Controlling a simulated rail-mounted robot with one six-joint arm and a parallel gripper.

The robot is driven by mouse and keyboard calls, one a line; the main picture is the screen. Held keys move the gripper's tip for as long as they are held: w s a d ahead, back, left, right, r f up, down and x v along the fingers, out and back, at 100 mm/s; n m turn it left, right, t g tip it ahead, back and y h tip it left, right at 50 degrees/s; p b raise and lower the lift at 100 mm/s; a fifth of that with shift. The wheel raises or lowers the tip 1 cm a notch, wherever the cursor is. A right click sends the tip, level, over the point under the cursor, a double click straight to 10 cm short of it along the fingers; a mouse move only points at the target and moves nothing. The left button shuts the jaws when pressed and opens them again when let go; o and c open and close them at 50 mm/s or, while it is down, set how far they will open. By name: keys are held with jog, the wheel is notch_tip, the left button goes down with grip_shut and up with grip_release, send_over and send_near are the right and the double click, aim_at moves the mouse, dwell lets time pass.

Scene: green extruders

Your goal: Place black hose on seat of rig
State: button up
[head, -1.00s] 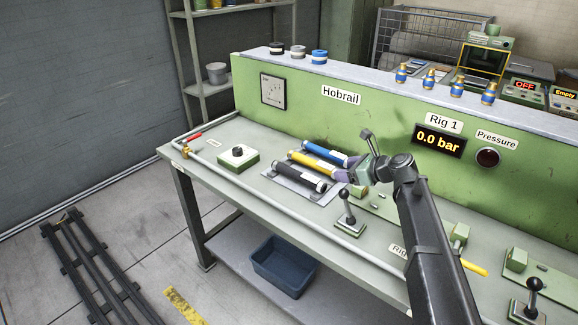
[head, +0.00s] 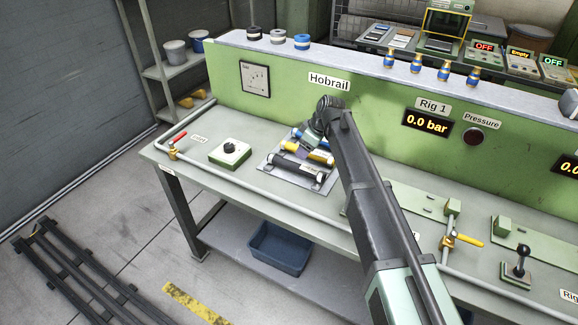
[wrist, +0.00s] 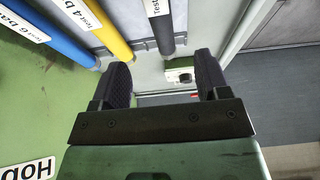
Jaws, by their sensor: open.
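The black hose (head: 298,168) lies on a grey tray (head: 268,163) on the bench, at the near side of the yellow hose (head: 322,158) and the blue hose (head: 297,134). My gripper (head: 305,146) is over the hoses, partly hidden by my arm. In the wrist view, my gripper (wrist: 162,62) is open with nothing between its fingers. The black hose (wrist: 160,22) shows ahead of the gap between the fingers, apart from them. The Rig 1 plate (head: 410,197) with a green block (head: 453,206) is right of my arm. My arm hides part of it.
A green box with a black knob (head: 230,153) stands left of the tray. A pipe with a red-handled valve (head: 175,145) runs along the front edge. A yellow-handled valve (head: 455,240) and a black lever (head: 520,262) are at right. A green panel (head: 300,105) rises behind.

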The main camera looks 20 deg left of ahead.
aim_at(295, 163)
jog(key=b+x, duration=0.5)
jog(key=shift+f, duration=0.4)
jog(key=shift+a+f+b, duration=0.2)
jog(key=shift+b, duration=0.1)
jog(key=shift+r, duration=0.15)
jog(key=b+x, duration=0.4)
jog(key=x, duration=0.1)
jog(key=shift+a+b, duration=0.15)
jog(key=shift+b, duration=0.25)
jog(key=shift+r, duration=0.1)
jog(key=shift+c, duration=0.4)
jog(key=shift+p, duration=0.3)
jog(key=c, duration=1.1)
